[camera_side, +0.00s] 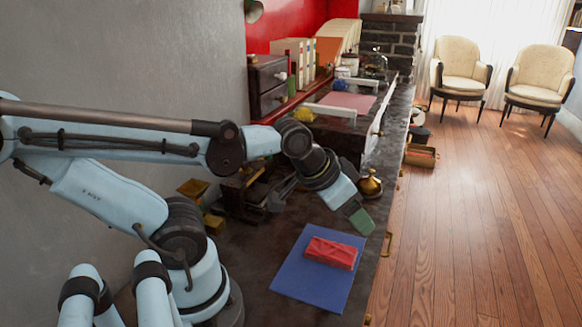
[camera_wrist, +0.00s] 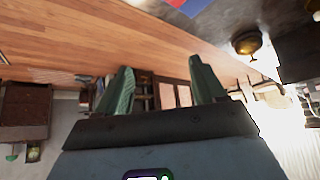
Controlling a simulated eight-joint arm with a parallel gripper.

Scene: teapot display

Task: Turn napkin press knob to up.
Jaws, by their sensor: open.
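My gripper (camera_side: 358,217) is open and empty, its green fingers held over the right edge of the dark counter, near a small brass pot-like object (camera_side: 369,184). In the wrist view my gripper (camera_wrist: 161,82) shows both fingers apart with nothing between them. A dark metal device (camera_side: 243,192) stands against the grey wall, partly behind my arm; it may be the napkin press, but I cannot tell. I cannot make out a knob on it or which way one points. My gripper is well to the right of this device, not touching it.
A red folded block (camera_side: 330,252) lies on a blue mat (camera_side: 290,282) in front of my gripper. The brass object also shows in the wrist view (camera_wrist: 246,42). A dark drawer box (camera_side: 267,85) stands farther back. The wooden floor (camera_side: 470,230) right of the counter is mostly clear.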

